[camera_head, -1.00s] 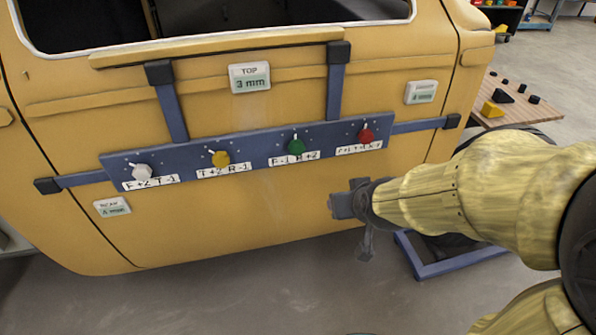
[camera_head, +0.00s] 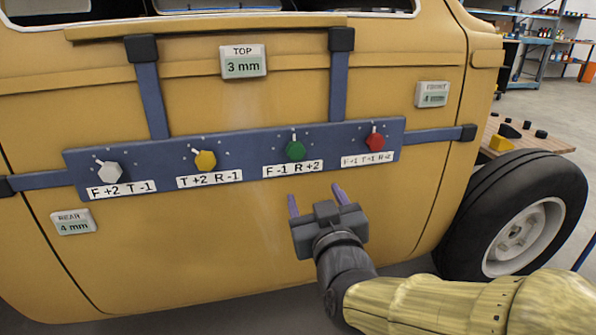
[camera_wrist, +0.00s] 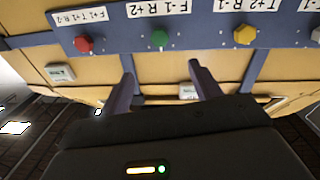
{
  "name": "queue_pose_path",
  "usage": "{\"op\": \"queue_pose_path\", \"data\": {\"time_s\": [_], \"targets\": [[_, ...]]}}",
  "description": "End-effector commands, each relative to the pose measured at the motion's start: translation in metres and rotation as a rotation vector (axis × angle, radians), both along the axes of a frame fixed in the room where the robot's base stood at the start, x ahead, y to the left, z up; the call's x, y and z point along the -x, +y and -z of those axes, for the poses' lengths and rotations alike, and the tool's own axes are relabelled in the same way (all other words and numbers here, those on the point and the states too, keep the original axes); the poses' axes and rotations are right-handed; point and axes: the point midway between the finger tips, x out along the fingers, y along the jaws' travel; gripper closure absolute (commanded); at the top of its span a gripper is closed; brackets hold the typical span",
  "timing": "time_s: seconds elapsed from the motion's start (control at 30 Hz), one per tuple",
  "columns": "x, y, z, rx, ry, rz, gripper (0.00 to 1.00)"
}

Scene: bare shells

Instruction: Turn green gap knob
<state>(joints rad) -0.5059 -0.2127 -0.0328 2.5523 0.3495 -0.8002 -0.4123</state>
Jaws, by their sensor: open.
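The green knob (camera_head: 295,150) sits on the blue bar (camera_head: 250,152) across the yellow door, above a label reading "F -1 R +2". Its white pointer stands about upright. My gripper (camera_head: 314,197) is open and empty, below the green knob, with its two fingers pointing up toward the bar. In the wrist view, which is upside down, the green knob (camera_wrist: 160,39) shows beyond and between the open fingers (camera_wrist: 160,80), apart from them. The TOP gauge (camera_head: 243,62) reads 3 mm, the REAR gauge (camera_head: 74,222) 4 mm; the FRONT gauge (camera_head: 432,94) appears to read 4 mm.
The red knob (camera_head: 375,140) is right of the green one; the yellow knob (camera_head: 205,160) and white knob (camera_head: 110,173) are left of it. A wheel (camera_head: 517,225) stands at the right, before a wooden table (camera_head: 550,140).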

Motion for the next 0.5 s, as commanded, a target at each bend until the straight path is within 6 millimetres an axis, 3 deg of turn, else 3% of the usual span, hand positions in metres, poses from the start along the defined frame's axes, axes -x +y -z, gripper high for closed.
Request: {"op": "queue_pose_path", "data": {"time_s": [0.5], "targets": [[-0.0051, 0.001, -0.0032, 0.0, 0.0, 0.002, 0.37]]}}
